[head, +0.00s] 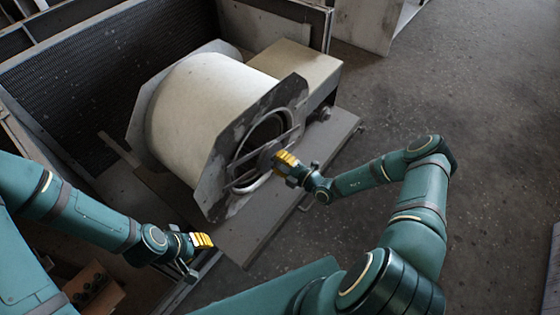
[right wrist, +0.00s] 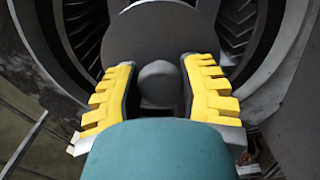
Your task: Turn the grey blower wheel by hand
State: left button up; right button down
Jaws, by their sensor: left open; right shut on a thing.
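The blower housing (head: 205,100) is a cream drum between dark grey end plates, with a round opening facing my right arm. The grey blower wheel (right wrist: 165,38) sits inside that opening; the right wrist view shows its central disc with curved vanes around it. A rounded grey hub (right wrist: 158,84) stands out from the disc. My right gripper (head: 286,160) is at the opening, its yellow fingers (right wrist: 158,90) shut on the hub from both sides. My left gripper (head: 202,241) is open and empty, low and left of the housing, apart from it.
The housing stands on a grey base plate (head: 248,232). Bars (head: 245,181) cross near the opening. A dark mesh-walled enclosure (head: 75,95) is behind and left. A brown box (head: 92,287) lies lower left. Bare floor (head: 480,130) is free on the right.

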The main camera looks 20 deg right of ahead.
jog(key=shift+w+d+r, duration=0.1)
jog(key=shift+c, duration=2.3)
grip_release()
jog(key=v, duration=1.2)
